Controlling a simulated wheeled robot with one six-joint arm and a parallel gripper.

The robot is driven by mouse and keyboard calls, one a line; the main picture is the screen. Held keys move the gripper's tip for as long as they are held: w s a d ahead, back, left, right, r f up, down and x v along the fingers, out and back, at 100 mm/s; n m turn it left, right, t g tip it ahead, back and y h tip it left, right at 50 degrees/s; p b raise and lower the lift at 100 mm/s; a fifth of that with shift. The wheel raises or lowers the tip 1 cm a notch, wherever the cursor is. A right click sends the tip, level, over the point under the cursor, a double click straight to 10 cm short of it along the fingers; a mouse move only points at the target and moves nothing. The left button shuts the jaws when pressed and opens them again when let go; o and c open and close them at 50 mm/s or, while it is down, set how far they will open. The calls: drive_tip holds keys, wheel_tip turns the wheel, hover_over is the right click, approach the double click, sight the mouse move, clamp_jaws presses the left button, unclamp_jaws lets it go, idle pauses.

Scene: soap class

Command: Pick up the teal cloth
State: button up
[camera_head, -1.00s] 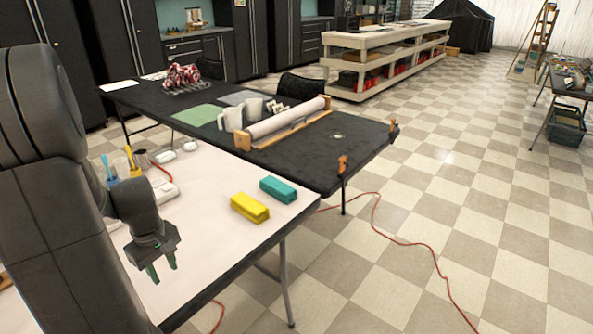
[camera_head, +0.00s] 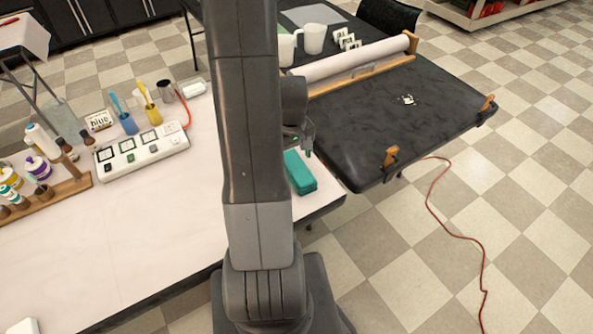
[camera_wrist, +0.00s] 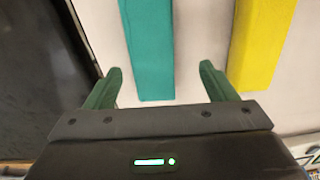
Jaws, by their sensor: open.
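The teal cloth (camera_head: 300,173) is a folded, block-shaped bundle on the white table near its right end. In the wrist view the teal cloth (camera_wrist: 149,45) runs away from me, its near end around the level of my fingertips. My gripper (camera_wrist: 161,72) is open, with one green finger on each side of the cloth's line and pale table showing beside each. I cannot tell the height of the fingers above the table. In the head view my gripper (camera_head: 306,142) shows only partly, just behind the cloth; my arm hides the rest.
A yellow block (camera_wrist: 262,45) lies right of the cloth in the wrist view, close to the right finger; my arm hides it in the head view. A black table (camera_head: 400,130) with a paper roll (camera_head: 345,66) adjoins. A power strip (camera_head: 140,149) and bottles stand left.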

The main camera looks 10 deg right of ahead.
sight(296, 164)
drive_tip(key=shift+w+d+f, duration=0.1)
drive_tip(key=shift+d+f, duration=0.05)
drive_tip(key=shift+d, duration=0.1)
drive_tip(key=shift+f, duration=0.35)
drive_tip(key=shift+d+f, duration=0.2)
drive_tip(key=shift+f, duration=1.85)
drive_tip(key=shift+c, duration=0.2)
drive_tip(key=c, duration=1)
